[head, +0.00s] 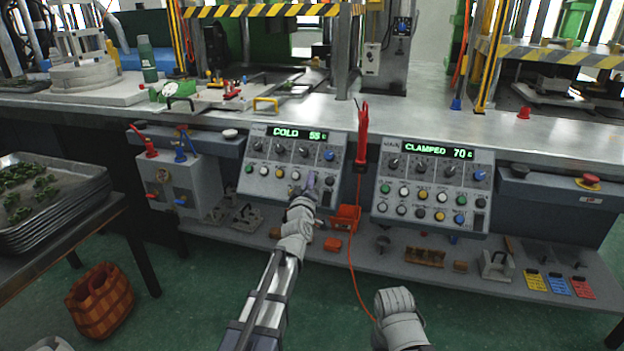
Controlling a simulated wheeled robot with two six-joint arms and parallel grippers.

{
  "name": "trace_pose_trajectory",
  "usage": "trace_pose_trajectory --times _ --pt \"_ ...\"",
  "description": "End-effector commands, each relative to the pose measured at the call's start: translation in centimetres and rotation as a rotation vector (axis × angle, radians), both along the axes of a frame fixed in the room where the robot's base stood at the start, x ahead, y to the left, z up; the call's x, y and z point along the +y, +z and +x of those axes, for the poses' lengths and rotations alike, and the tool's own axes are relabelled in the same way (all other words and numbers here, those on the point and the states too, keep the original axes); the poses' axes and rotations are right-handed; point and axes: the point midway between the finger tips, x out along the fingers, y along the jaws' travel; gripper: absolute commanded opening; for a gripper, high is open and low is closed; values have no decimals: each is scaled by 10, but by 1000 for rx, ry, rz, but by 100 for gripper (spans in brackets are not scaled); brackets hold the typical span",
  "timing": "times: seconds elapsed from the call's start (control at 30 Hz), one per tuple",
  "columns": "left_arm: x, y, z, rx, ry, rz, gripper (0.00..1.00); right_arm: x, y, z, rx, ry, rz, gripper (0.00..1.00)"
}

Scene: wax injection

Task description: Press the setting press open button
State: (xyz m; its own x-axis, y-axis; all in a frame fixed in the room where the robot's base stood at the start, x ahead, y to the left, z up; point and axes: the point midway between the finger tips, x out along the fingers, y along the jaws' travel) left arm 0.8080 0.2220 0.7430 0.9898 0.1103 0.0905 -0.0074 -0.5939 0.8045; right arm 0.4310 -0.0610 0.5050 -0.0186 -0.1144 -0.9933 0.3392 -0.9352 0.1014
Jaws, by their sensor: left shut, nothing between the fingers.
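Two button panels hang on the front of the bench. The left panel (252,158) has a green display reading COLD 55, a row of dark knobs and coloured buttons below. The right panel (383,172) reads CLAMPED 70 and has two rows of coloured buttons. The small button labels are too small to read, so I cannot tell which button is the open one. My left gripper (310,181) is shut and empty, in front of the left panel's lower right part. It covers some buttons there; contact cannot be told.
A red tool (363,133) with an orange cord hangs between the panels. A lower shelf (340,254) holds small parts and tools. A stack of trays (50,215) stands at left, with a woven basket (99,300) on the floor. Press frames stand on the bench (420,122).

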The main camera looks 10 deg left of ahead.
Motion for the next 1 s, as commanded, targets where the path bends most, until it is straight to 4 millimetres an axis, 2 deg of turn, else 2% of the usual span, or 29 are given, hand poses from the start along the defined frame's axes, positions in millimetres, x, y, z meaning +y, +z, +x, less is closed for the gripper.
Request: trace_pose_trajectory --times 1.0 --pt "0 -6 7 0 0 0 0 0 -6 0 0 0 0 50"
